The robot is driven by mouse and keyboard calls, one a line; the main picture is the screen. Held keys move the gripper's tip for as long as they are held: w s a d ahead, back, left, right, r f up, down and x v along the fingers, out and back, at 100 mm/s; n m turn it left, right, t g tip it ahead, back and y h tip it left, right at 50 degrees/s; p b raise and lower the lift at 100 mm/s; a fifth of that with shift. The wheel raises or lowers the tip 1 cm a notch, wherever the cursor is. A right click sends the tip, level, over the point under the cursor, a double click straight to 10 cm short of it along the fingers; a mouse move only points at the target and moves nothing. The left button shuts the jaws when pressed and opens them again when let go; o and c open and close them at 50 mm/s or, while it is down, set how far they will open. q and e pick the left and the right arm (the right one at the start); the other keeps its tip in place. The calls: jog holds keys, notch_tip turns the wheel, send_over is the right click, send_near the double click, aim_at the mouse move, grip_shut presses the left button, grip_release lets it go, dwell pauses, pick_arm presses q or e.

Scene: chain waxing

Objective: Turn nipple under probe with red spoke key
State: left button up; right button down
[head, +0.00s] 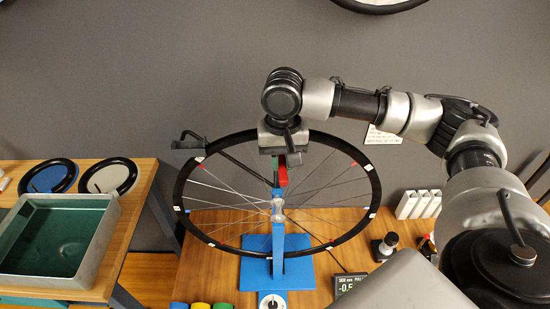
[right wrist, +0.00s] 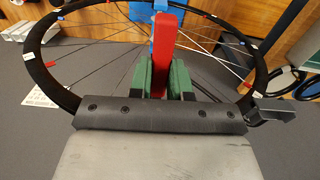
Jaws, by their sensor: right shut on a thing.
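A spoked wheel with a black rim (head: 190,229) stands in a blue truing stand (head: 278,255). My right gripper (head: 281,160) is at the upper part of the wheel, in front of the spokes. It is shut on the red spoke key (head: 283,176). In the right wrist view the red key (right wrist: 164,50) stands between the green fingertips (right wrist: 162,78) and points toward the wheel hub. A dark bracket (head: 188,146), possibly the probe, sits at the rim's upper left. The nipple is too small or hidden to make out. My left gripper is not seen.
A display (head: 350,285) reading about -0.5 stands right of the stand's base. A small black device (head: 385,246) and a white slotted holder (head: 418,204) are farther right. Colored rolls (head: 200,305) lie at the front. A green-lined metal tray (head: 60,235) is on the left table.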

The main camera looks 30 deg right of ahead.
jog(key=s+d+n, duration=0.7)
jog(key=d+n, duration=0.2)
jog(key=shift+n, duration=0.4)
dwell(1.6)
jog(key=shift+s, duration=0.1)
